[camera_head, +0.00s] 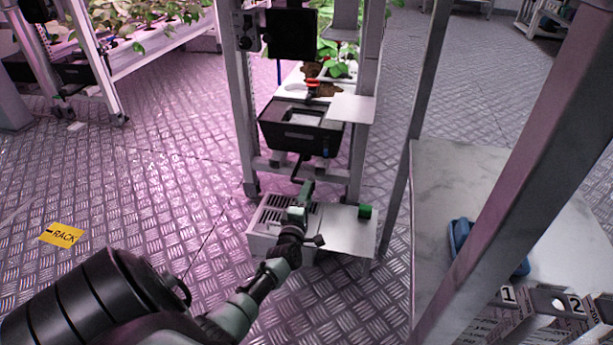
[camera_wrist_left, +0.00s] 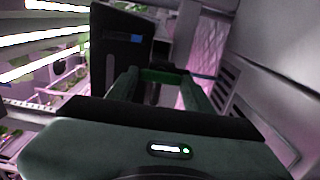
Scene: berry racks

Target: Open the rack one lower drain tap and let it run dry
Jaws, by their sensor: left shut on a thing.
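The black drain tray (camera_head: 300,138) of the rack hangs low at the front of the rack, above a pale slotted floor box (camera_head: 262,228). A dark drain pipe with the lower tap (camera_head: 298,166) comes down below the tray. My left gripper (camera_head: 305,190) is under the tray at the tap, just above the box. In the left wrist view, its fingers (camera_wrist_left: 162,92) are shut on a green bar (camera_wrist_left: 160,76), which looks like the tap handle. The black tray wall (camera_wrist_left: 118,50) stands close beside it. Whether water flows cannot be seen. My right gripper is out of view.
A small green block (camera_head: 365,211) sits on the box's right plate. A yellow RACK floor sign (camera_head: 62,235) lies left. At right a marble-topped table (camera_head: 440,190) holds a blue object (camera_head: 460,236), behind a grey post.

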